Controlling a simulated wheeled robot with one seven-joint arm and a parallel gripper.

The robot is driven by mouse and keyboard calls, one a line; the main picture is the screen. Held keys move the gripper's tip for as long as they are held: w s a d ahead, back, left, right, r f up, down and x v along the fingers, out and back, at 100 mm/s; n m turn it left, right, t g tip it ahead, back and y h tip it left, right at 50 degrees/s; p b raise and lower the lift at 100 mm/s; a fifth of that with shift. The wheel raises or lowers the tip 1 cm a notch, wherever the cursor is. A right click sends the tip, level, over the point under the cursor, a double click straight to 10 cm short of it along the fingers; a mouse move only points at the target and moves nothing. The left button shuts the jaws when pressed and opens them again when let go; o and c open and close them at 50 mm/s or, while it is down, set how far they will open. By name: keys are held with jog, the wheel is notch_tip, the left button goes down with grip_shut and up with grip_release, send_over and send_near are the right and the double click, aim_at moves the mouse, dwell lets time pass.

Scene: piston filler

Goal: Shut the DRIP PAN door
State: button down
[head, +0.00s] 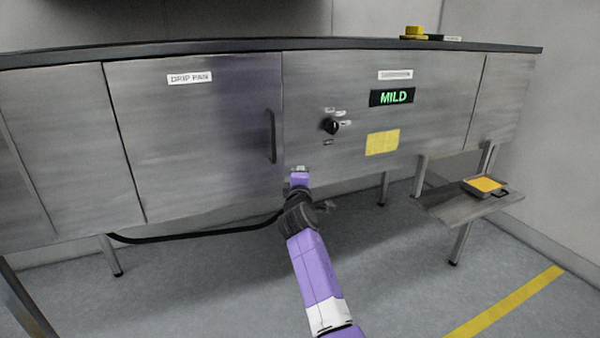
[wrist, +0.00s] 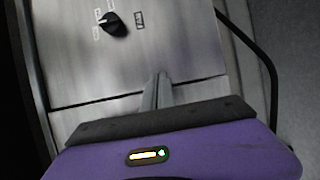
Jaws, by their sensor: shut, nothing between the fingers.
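The DRIP PAN door (head: 195,140) is a grey metal panel at the left of the cabinet, with a white label (head: 189,78) at its top and a dark vertical handle (head: 272,137) near its right edge. It looks flush with the panels beside it, with thin dark seams. My gripper (head: 300,170) is in front of the cabinet, right of and below the handle, by the door's right seam. In the wrist view my gripper's fingers (wrist: 157,92) are together and empty, over the seam beside the knob panel. Whether they touch the metal I cannot tell.
Right of the door are a black knob (head: 331,126), a green MILD display (head: 392,97) and a yellow note (head: 382,142). A low shelf (head: 468,207) with a yellow-filled tray (head: 484,187) juts out at the right. A black hose (head: 195,236) hangs beneath. The floor in front is clear.

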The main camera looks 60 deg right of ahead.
jog(key=s+d, duration=0.1)
jog(key=s, duration=0.9)
jog(key=shift+s+d, duration=0.25)
